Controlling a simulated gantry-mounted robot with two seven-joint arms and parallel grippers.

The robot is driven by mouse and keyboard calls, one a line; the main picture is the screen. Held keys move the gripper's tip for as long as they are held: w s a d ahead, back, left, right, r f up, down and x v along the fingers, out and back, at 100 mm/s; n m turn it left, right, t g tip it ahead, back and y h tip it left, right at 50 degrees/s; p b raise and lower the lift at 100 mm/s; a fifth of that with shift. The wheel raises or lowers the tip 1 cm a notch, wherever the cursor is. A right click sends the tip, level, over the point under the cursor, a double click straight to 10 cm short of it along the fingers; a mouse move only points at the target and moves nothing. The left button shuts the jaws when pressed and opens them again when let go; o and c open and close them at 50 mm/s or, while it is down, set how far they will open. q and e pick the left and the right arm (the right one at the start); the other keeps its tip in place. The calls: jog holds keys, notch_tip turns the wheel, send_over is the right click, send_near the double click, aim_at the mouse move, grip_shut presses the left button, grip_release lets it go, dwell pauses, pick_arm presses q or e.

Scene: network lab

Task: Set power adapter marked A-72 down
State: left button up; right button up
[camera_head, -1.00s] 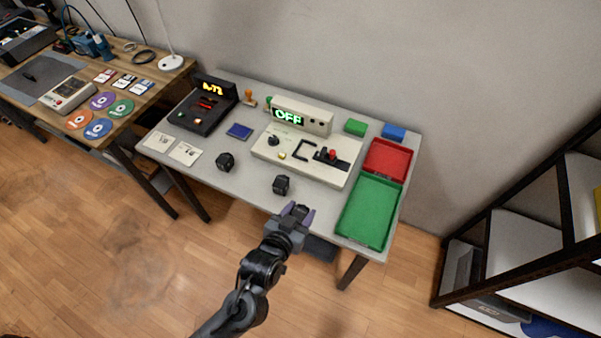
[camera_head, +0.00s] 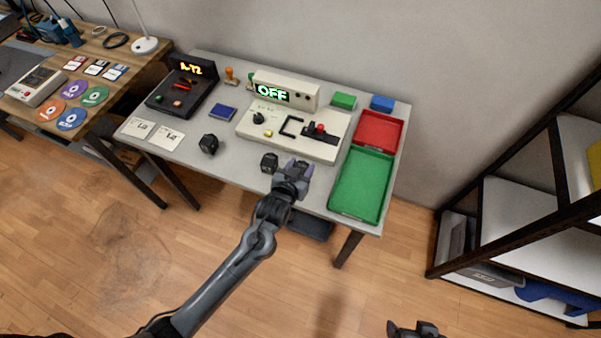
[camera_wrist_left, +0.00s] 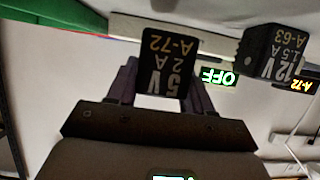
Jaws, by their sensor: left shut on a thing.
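My left gripper (camera_head: 298,170) is over the front part of the grey table (camera_head: 235,171), shut on a black power adapter (camera_wrist_left: 168,62). In the left wrist view its label reads 5V 2A A-72, upside down. In the head view the gripper hides this adapter. A second black adapter (camera_head: 269,162), labelled 12V 1.5A A-63 in the wrist view (camera_wrist_left: 272,50), stands just left of the gripper. A third black adapter (camera_head: 208,143) stands farther left. My right gripper (camera_head: 415,328) shows partly at the bottom edge; its jaws are unclear.
A console (camera_head: 183,86) displays A-72. A white test unit (camera_head: 292,132) with an OFF display stands behind the gripper. A green tray (camera_head: 361,184) and a red tray (camera_head: 378,131) are at the right. Two cards and a blue pad lie at the left.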

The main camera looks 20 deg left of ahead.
pick_arm(q)
jog(key=shift+f, duration=1.25)
jog(key=shift+f, duration=0.15)
jog(key=o, duration=1.1)
jog(key=shift+o, duration=0.2)
